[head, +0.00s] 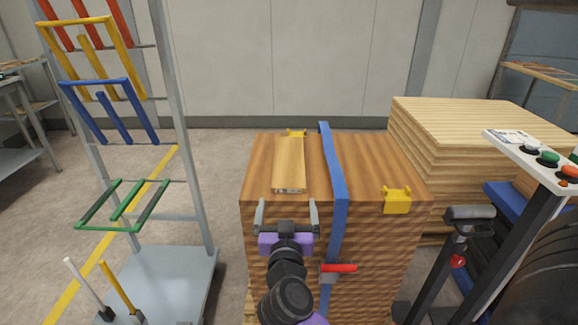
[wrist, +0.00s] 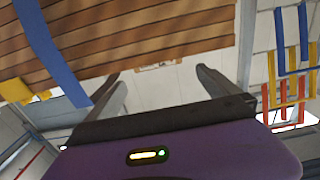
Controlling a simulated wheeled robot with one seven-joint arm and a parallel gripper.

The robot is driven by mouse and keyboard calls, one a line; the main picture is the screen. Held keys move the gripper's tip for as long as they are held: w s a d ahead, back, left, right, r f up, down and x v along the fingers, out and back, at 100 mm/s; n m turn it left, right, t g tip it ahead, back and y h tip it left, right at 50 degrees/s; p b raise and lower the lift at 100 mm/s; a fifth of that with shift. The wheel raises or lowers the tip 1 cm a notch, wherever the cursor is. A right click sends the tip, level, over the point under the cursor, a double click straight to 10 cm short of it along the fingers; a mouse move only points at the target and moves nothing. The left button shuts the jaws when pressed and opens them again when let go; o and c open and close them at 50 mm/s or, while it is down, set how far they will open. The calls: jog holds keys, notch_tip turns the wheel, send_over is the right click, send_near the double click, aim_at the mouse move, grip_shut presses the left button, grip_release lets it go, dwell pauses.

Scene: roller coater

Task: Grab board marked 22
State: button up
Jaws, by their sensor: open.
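A light wooden board (head: 289,160) lies flat on top of a strapped wooden stack (head: 262,165) in the head view. A small pale label is on its near end, too small to read, so I cannot confirm the number 22. My gripper (head: 287,204) is open and empty, in front of the stack near the board's labelled end, one finger to each side of its line. In the wrist view, which is turned over, the labelled end (wrist: 155,66) shows between the spread fingers of my gripper (wrist: 157,72). The board appears apart from the fingers.
A blue strap (head: 334,165) with a red-handled buckle (head: 338,268) runs over the stack, right of the board. Yellow corner guards (head: 397,200) sit on its edges. A rack with coloured arms (head: 125,205) stands left, a larger wood pile (head: 455,125) and a button panel (head: 535,160) right.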

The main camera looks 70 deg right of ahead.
aim_at(288, 179)
jog(key=p+x, duration=0.1)
jog(key=x, duration=0.4)
jog(key=shift+d+r, duration=0.15)
jog(key=shift+d, duration=0.1)
jog(key=shift+f+p+x, duration=0.2)
jog(key=shift+p+x, duration=0.55)
jog(key=shift+x, duration=2.45)
jog(key=shift+s, duration=0.1)
jog(key=shift+c, duration=0.4)
jog(key=c, duration=1.4)
jog(key=shift+c, duration=0.5)
jog(key=shift+r, duration=0.2)
